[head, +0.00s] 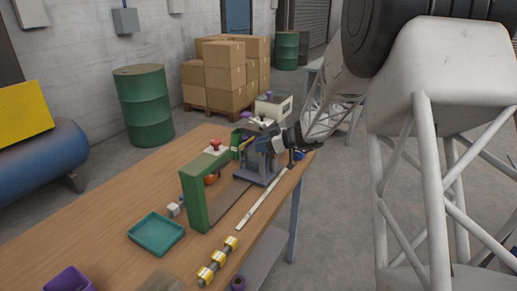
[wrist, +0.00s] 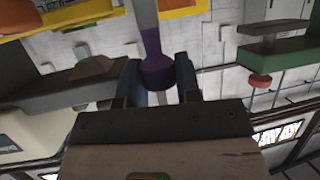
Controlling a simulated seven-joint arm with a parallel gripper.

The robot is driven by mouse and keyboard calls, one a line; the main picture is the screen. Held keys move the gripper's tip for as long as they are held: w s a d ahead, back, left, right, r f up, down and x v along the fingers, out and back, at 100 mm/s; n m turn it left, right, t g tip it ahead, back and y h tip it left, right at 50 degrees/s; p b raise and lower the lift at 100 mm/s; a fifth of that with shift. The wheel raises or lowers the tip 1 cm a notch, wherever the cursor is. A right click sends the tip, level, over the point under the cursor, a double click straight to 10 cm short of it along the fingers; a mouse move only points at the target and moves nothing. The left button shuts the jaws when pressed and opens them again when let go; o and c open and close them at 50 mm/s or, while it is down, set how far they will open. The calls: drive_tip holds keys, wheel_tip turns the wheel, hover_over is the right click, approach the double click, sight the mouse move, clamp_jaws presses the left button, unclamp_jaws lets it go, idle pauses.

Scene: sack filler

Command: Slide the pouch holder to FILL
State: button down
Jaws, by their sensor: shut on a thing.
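My gripper (head: 264,143) is over the far end of the wooden table, at a grey stand-like carriage (head: 262,170) that looks like the pouch holder. The carriage stands at the far end of a dark track (head: 231,194), beyond the green arch (head: 194,196). In the wrist view my gripper (wrist: 158,78) has its two dark fingers on either side of a purple knob (wrist: 156,66) and is shut on it. The knob's link to the carriage is hidden in the head view. I cannot read any FILL mark.
A pale marked strip (head: 262,200) runs beside the track. A teal tray (head: 156,234), a red button (head: 215,144) and a rod with yellow rings (head: 217,259) are on the table (head: 110,215). A purple bin (head: 68,280) sits at the near left.

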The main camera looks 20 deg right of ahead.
drive_tip(key=shift+w+d, duration=0.2)
drive_tip(key=c, duration=1.1)
unclamp_jaws()
drive_tip(key=o, duration=0.3)
drive_tip(key=shift+s+d+r, duration=0.1)
drive_tip(key=shift+s, duration=0.05)
drive_tip(key=v, duration=0.7)
drive_tip(key=shift+d+r, duration=0.15)
drive_tip(key=shift+d, duration=0.05)
drive_tip(key=shift+s+a, duration=0.1)
drive_tip(key=shift+s, duration=0.1)
